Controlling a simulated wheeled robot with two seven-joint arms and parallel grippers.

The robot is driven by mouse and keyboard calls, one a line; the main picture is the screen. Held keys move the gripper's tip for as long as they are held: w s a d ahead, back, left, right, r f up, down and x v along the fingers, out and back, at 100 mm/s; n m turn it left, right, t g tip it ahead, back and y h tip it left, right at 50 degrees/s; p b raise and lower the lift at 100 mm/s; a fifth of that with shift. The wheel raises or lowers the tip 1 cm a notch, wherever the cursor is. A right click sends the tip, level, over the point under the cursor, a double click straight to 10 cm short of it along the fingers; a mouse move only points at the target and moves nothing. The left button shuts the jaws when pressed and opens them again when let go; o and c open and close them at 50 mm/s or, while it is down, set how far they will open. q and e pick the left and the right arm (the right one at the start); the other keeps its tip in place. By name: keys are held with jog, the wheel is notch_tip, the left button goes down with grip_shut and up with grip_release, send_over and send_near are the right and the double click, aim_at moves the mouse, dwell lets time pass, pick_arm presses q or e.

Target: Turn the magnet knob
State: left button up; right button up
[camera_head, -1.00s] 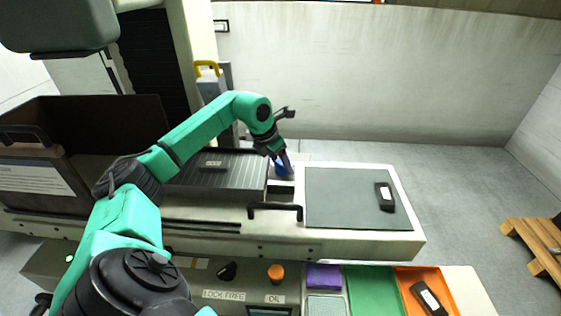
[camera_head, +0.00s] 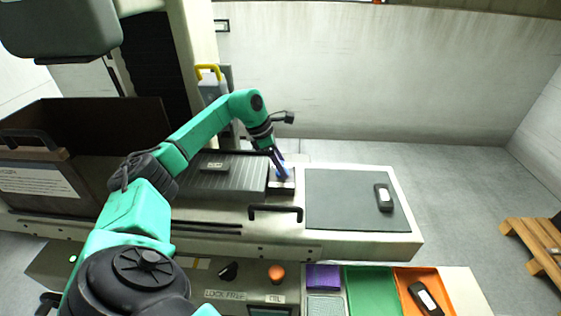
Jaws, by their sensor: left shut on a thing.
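My left arm reaches in from the left over the machine bed. My left gripper (camera_head: 281,173) is shut on a small blue knob (camera_head: 282,169) beside the ribbed dark plate. The fingers hide most of the knob, so its angle cannot be read. My right gripper is not in view.
A grey mat (camera_head: 350,203) with a dark handheld device (camera_head: 384,197) lies to the right of the gripper. A black handle (camera_head: 275,209) sits on the bed's front edge. Purple, green (camera_head: 371,291) and orange trays stand in front. A dark open box (camera_head: 85,150) stands at left.

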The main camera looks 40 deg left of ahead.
pick_arm(q)
jog(key=m, duration=0.2)
jog(key=shift+w+a+r+m+g+h, duration=0.1)
jog(key=shift+w+r+m+g+h, duration=0.05)
jog(key=shift+r+m+g+h, duration=0.2)
jog(key=m+g, duration=0.1)
jog(key=m, duration=0.2)
jog(key=shift+w+f+h, duration=0.1)
jog(key=shift+f+h, duration=0.05)
jog(key=shift+h, duration=0.2)
jog(key=shift+m+g, duration=0.45)
jog(key=shift+m, duration=0.7)
jog(key=shift+w+m+g+b, duration=0.1)
jog(key=shift+m+g+b, duration=0.5)
jog(key=shift+m, duration=0.8)
jog(key=o, duration=1.4)
